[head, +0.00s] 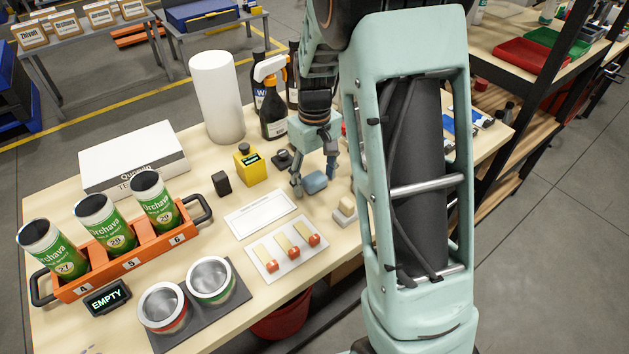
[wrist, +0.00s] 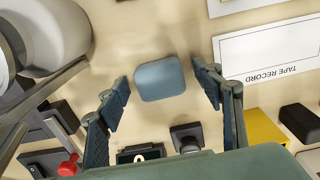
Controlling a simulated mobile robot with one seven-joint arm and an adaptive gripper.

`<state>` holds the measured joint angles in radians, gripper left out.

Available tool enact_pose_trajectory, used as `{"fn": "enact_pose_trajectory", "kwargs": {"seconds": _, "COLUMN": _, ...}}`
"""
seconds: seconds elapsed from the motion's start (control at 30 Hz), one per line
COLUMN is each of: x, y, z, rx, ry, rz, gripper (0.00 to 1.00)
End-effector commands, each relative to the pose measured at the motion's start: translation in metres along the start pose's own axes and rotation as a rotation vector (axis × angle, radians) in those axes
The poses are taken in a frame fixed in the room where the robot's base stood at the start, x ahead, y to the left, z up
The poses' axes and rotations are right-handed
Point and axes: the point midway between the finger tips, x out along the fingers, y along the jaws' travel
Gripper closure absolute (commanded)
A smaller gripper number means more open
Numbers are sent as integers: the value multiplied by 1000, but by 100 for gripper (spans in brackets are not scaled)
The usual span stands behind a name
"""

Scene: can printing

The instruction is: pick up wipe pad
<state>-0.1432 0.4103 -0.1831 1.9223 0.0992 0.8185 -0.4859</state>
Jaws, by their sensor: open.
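The wipe pad is a small blue-grey rounded block (head: 315,182) lying on the wooden table, right of the yellow box in the head view. It also shows in the wrist view (wrist: 160,79), at the upper middle. My gripper (wrist: 164,90) is open, with one finger on each side of the pad. Gaps show between the pad and both fingers in the wrist view, so it does not appear gripped. In the head view my gripper (head: 313,176) reaches down over the pad, and my arm hides part of the table to the right.
A yellow box (head: 250,168) and a small black block (head: 222,184) stand to the left. A white tape record sheet (head: 262,214) lies in front. A stacked pale block (head: 345,211) sits close on the right.

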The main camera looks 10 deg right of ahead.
Motion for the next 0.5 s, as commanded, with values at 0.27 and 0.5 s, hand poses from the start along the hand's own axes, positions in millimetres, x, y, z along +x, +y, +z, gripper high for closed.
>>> {"fn": "enact_pose_trajectory", "kwargs": {"seconds": 0.27, "x": 1, "y": 0, "z": 0, "rx": 0, "ry": 1, "rz": 0, "gripper": 45}}
{"fn": "enact_pose_trajectory", "kwargs": {"seconds": 0.5, "x": 0, "y": 0, "z": 0, "rx": 0, "ry": 1, "rz": 0, "gripper": 71}}
